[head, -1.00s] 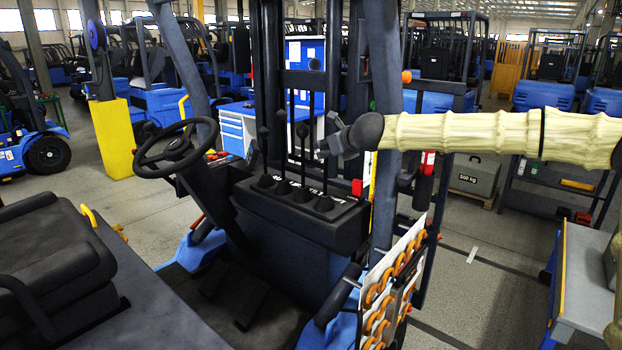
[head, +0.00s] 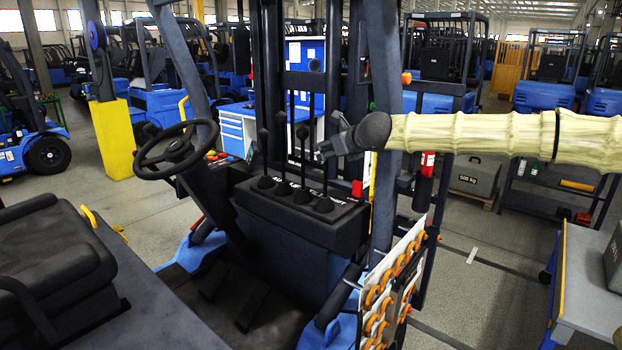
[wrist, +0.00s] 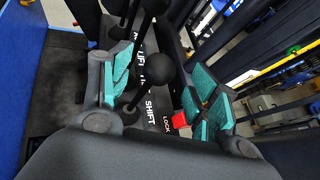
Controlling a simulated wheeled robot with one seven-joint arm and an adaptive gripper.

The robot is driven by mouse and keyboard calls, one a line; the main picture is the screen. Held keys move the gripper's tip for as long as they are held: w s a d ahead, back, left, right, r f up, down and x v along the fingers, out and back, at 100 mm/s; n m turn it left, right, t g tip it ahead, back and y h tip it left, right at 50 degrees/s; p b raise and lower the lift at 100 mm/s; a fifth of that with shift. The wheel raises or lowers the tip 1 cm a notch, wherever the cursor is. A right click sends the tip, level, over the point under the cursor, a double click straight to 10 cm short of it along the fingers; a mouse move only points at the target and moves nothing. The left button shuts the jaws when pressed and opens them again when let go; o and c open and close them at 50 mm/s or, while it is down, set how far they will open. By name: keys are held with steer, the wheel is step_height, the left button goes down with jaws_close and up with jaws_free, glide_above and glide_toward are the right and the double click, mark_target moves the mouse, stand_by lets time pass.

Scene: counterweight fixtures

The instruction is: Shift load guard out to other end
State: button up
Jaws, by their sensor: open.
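A black console (head: 290,215) carries a row of upright black levers with ball knobs and white lettering at their bases. In the wrist view the lever beside the word SHIFT (wrist: 168,70) has its knob between my fingers, with gaps visible on both sides. My gripper (head: 330,148) is open at the right end of the row and hides that lever's top in the head view. Its teal-padded fingers show in the wrist view (wrist: 163,85). A red block (head: 357,187) marked LOCK sits right of the SHIFT lever; it also shows in the wrist view (wrist: 180,120). I cannot make out the load guard.
A steering wheel (head: 176,150) and black seat (head: 55,255) lie to the left. A dark roof post (head: 386,190) stands close to my wrist. A white board with orange rings (head: 385,300) is at lower right. A grey-topped bench (head: 590,275) stands at far right.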

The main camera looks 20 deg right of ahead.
steer(key=p+v, duration=0.1)
steer(key=v, duration=0.6)
steer(key=shift+s+p, duration=0.3)
steer(key=shift+p, duration=0.1)
steer(key=shift+r, duration=0.15)
